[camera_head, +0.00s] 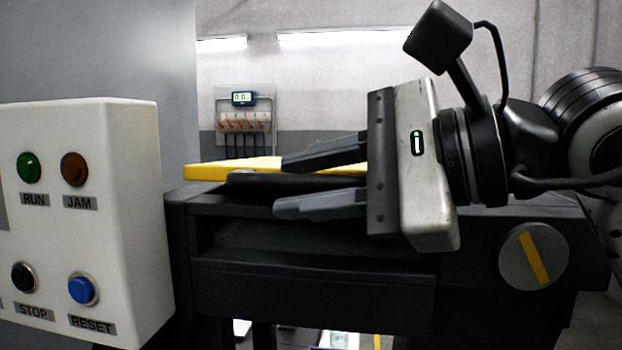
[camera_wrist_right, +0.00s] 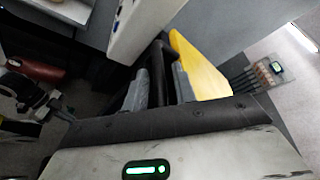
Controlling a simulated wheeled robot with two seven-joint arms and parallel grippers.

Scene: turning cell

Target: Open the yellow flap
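The yellow flap (camera_head: 232,168) lies nearly level on top of a dark machine housing (camera_head: 310,280). It also shows in the right wrist view (camera_wrist_right: 200,70). A black bar handle (camera_head: 262,180) runs along its near side. My right gripper (camera_head: 281,185) comes in from the right with its fingers apart, one above and one below the bar. In the right wrist view, the bar (camera_wrist_right: 157,72) lies between the two grey fingers, with gaps showing beside it. The gripper body hides the right part of the flap and bar.
A white control box (camera_head: 130,200) with RUN, JAM, STOP and RESET buttons stands close at the left. A round grey disc with a yellow stripe (camera_head: 533,257) is on the housing's right front. A panel with a small display (camera_head: 243,98) hangs on the back wall.

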